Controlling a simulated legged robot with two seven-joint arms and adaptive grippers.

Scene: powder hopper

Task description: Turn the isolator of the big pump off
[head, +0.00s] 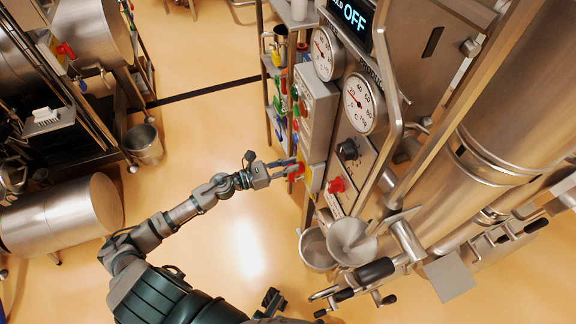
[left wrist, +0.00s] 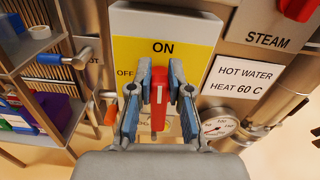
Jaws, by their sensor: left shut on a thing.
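The isolator is a red handle (left wrist: 159,97) on a yellow plate (left wrist: 140,62) marked ON at the top and OFF at the left. The handle stands upright in the left wrist view, its upper end under the word ON. My left gripper (left wrist: 159,92) is shut on the handle, one finger on each side. In the head view my left gripper (head: 287,170) reaches the red handle (head: 297,172) on the side of the machine.
A second red knob (head: 336,185) sits on the neighbouring panel, near a hot water label (left wrist: 245,82) and a gauge (left wrist: 220,127). A shelf rack (left wrist: 38,85) stands close on the left. The floor (head: 215,125) behind my left arm is clear.

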